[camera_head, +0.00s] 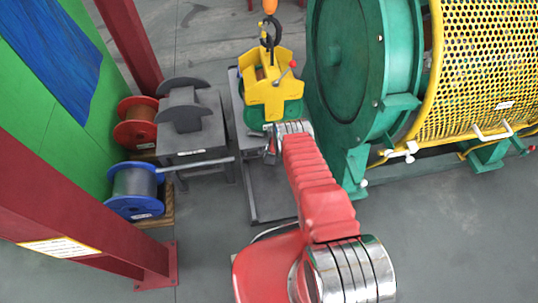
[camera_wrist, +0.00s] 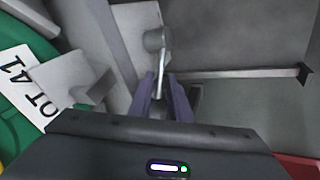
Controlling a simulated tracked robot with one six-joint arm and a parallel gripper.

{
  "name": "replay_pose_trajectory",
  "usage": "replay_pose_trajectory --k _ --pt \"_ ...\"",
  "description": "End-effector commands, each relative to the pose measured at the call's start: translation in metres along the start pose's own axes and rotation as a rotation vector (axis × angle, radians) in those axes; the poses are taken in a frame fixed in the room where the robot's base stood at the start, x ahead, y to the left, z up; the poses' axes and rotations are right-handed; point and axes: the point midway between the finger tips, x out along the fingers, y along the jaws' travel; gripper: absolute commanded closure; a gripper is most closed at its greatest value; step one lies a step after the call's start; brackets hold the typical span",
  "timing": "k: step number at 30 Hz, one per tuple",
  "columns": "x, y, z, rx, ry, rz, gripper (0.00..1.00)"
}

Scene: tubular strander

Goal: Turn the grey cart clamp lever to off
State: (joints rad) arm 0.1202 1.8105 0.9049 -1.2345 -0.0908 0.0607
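The grey clamp lever (camera_wrist: 162,68) shows in the wrist view as a thin metal rod with a rounded grey end (camera_wrist: 157,38). My gripper (camera_wrist: 160,78) has its two purple-grey fingers on either side of the rod's near part. Gaps show between rod and fingers, so it looks open. I cannot tell whether either finger touches the rod lower down. In the head view my gripper (camera_head: 271,150) is beside the grey cart (camera_head: 252,182), just below the yellow hook block. The lever cannot be made out there.
A yellow block (camera_head: 272,93) hangs from a hook (camera_head: 270,32) over a green spool (camera_head: 256,117). The green machine (camera_head: 345,70) stands close on the right. A grey stand (camera_head: 190,135) and blue reel (camera_head: 136,190) are left. Floor at lower right is clear.

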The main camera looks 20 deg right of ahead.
Motion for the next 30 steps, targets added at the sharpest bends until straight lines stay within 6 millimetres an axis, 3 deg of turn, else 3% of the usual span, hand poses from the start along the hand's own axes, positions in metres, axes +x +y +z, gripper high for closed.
replay_pose_trajectory --k 13,30 --pt "-0.007 0.005 0.003 0.007 -0.002 0.001 0.83" --pt "-0.037 0.015 0.004 0.016 -0.007 0.005 0.83"
